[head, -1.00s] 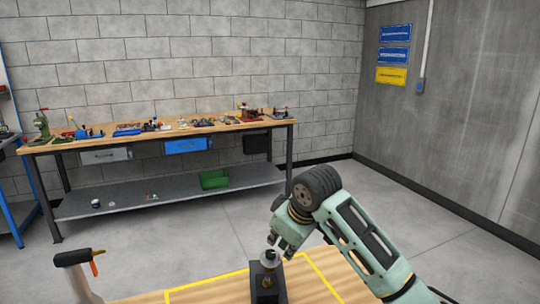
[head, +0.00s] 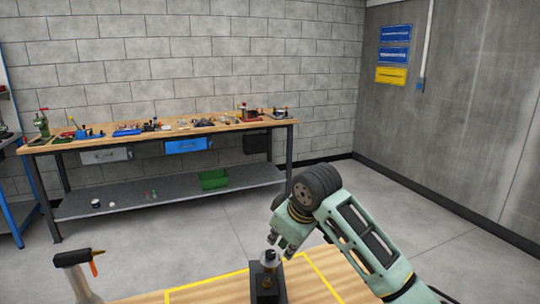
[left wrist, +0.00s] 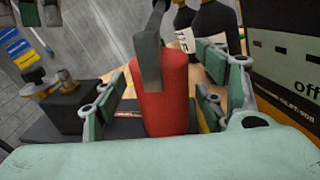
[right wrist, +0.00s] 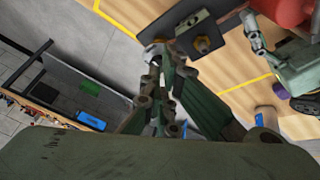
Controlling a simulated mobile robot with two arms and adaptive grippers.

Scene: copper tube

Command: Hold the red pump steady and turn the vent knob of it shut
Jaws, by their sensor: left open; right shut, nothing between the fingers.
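The red pump's cylinder (left wrist: 165,110) stands between the spread fingers of my open left gripper (left wrist: 163,82) in the left wrist view. I cannot tell whether a finger touches it. A dark bar crosses in front of its upper part. The cylinder also shows at the top right of the right wrist view (right wrist: 288,10). A black block (head: 267,283) with a round knob on top (head: 270,257) is at the bottom of the head view. My right gripper (head: 282,247) is shut and empty, close above and beside that knob. Its fingers also show in the right wrist view (right wrist: 155,60).
The wooden table (head: 215,293) carries yellow tape lines. A spray bottle (head: 75,272) stands at the left front. Dark bottles (left wrist: 212,28) stand behind the pump in the left wrist view. A workbench (head: 150,133) with small items is by the far wall.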

